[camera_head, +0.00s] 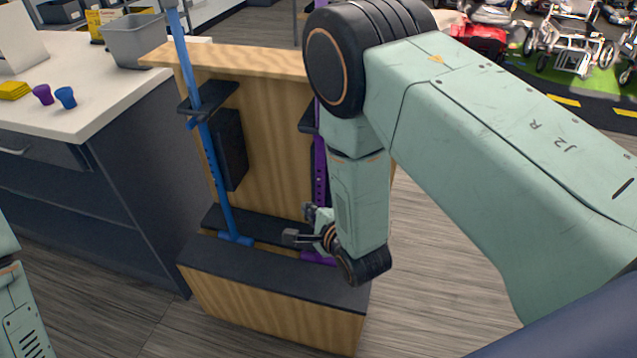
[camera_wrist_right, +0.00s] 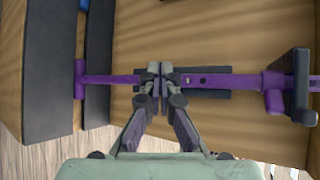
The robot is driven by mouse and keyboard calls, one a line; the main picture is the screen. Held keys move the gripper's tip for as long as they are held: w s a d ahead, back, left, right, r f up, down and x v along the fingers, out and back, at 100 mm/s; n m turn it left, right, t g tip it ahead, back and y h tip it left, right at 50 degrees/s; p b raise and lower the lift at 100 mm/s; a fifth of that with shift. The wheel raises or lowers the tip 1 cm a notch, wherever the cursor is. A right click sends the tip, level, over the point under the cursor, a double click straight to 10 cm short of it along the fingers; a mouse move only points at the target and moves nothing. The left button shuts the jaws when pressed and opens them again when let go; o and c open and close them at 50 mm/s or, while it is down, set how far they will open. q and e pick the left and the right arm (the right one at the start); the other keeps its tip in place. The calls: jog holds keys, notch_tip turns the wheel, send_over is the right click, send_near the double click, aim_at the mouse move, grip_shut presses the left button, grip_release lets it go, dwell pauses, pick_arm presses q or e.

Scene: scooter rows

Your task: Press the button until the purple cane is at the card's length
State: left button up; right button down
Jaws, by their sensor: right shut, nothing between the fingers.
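The purple cane (camera_head: 320,170) stands upright in the wooden rack, partly hidden by my right arm. In the right wrist view the cane (camera_wrist_right: 215,80) runs sideways, with its foot at left, a row of holes and a collar at right. A small purple bump, perhaps the button (camera_wrist_right: 175,77), shows just right of my fingertips. My right gripper (camera_head: 309,214) is at the lower shaft, its fingers shut and empty. In the wrist view its tips (camera_wrist_right: 153,72) overlap the shaft; I cannot tell if they touch. I cannot identify the card for certain. My left gripper is out of view.
A blue cane (camera_head: 213,150) stands left of the purple one in the wooden rack (camera_head: 270,310). The white counter (camera_head: 110,95) at left holds a grey bin (camera_head: 137,42), purple and blue cups, yellow items and a white sign (camera_head: 20,40). Wheelchairs stand at back right.

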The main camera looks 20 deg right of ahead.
aim_at(319, 180)
jog(key=w+d+b, duration=0.1)
jog(key=w+d, duration=0.2)
jog(key=w, duration=0.2)
jog(key=shift+w+d+b, duration=0.15)
jog(key=shift+d+b, duration=0.05)
jog(key=shift+b, duration=0.2)
jog(key=shift+w, duration=0.1)
dwell(1.2)
jog(key=shift+w+d, duration=0.25)
jog(key=shift+w, duration=0.1)
dwell(0.4)
jog(key=shift+w+d+r, duration=0.15)
jog(key=shift+w+d, duration=0.25)
jog(key=shift+w, duration=0.15)
dwell(1.1)
